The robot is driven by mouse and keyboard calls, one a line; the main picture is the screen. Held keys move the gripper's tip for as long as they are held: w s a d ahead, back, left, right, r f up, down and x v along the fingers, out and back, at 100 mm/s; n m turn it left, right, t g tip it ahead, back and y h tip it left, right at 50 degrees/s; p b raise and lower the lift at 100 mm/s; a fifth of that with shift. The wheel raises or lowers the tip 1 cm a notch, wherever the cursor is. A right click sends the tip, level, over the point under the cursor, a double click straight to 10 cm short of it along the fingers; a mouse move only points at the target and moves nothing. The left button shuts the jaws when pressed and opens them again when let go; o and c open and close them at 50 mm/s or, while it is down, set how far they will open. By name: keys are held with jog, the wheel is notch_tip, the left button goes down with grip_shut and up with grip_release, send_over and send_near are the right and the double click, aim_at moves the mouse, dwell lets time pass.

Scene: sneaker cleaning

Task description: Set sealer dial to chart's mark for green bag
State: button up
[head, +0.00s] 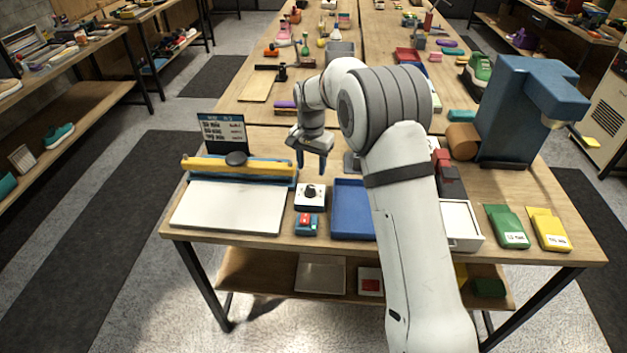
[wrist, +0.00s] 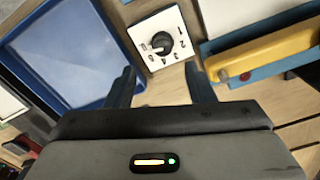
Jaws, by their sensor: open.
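The sealer dial is a dark round knob (head: 310,190) on a white square plate (head: 302,202) with marks around it. The sealer (head: 238,170), with a yellow bar and blue base, stands left of the dial. The chart (head: 222,130) is a dark board with rows of text behind the sealer, not legible to me. The green bag (head: 507,227) lies at the right with a white label. My gripper (head: 312,172) is open and empty, above and behind the dial, its fingers pointing down.
A blue tray (head: 352,222) is right of the dial. A small blue and red box (head: 307,224) sits in front of it. A white board (head: 228,207) lies before the sealer. A yellow bag (head: 548,229) and a white drawer box (head: 461,225) are at the right.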

aim_at(310, 187)
jog(key=shift+w+a+f, duration=0.15)
jog(key=shift+a+f, duration=0.05)
jog(key=shift+f, duration=0.2)
notch_tip(310, 187, down, 8)
jog(key=shift+r+p, duration=0.25)
jog(key=shift+p, duration=0.55)
jog(key=shift+c, duration=0.6)
